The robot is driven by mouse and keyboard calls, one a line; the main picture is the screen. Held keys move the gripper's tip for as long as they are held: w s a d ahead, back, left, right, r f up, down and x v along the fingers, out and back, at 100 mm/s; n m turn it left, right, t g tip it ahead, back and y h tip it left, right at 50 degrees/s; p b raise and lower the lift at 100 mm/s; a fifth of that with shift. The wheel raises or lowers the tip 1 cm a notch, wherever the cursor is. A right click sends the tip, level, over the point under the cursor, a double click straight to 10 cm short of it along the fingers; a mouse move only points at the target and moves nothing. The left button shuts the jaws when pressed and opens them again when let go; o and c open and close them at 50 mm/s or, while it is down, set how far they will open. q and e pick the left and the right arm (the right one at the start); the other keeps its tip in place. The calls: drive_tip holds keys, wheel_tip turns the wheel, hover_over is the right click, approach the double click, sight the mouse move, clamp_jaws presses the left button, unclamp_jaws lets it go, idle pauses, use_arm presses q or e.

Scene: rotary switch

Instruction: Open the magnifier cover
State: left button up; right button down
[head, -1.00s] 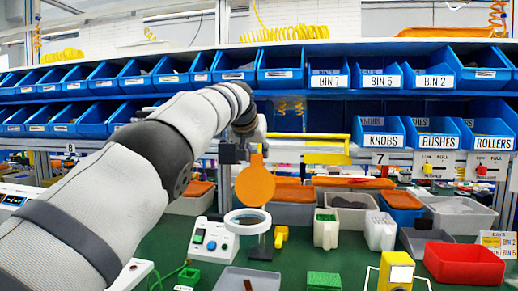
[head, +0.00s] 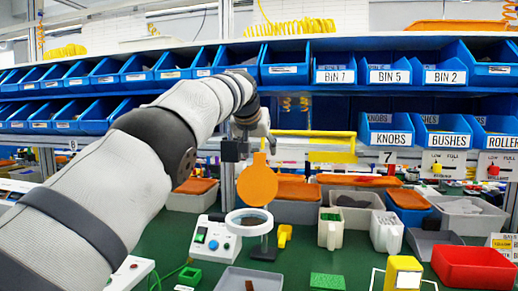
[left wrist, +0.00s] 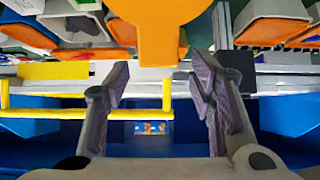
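The magnifier (head: 249,222) is a white ring lens on a dark stand on the green bench top. Its orange round cover (head: 257,185) stands upright above the ring, with its tab upward, and the lens is uncovered. My left gripper (head: 243,150) is just above and behind the cover, partly hidden by its own arm. In the left wrist view, its two grey fingers (left wrist: 160,78) are spread apart with nothing between them. The orange cover (left wrist: 158,30) lies beyond the fingertips at the top of that view. Contact with the cover cannot be made out. My right gripper is not in view.
A white control box (head: 213,240) stands left of the magnifier, and a yellow part (head: 284,236) stands right of it. A yellow bar (head: 312,134) runs close beside my left gripper. Blue bin shelves (head: 290,70) rise behind. Several trays and boxes crowd the bench.

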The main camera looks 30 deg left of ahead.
use_arm(q)
drive_tip(key=shift+s+d, duration=0.1)
drive_tip(key=v, duration=1.1)
drive_tip(key=shift+s+r, duration=0.25)
drive_tip(key=shift+s, duration=0.05)
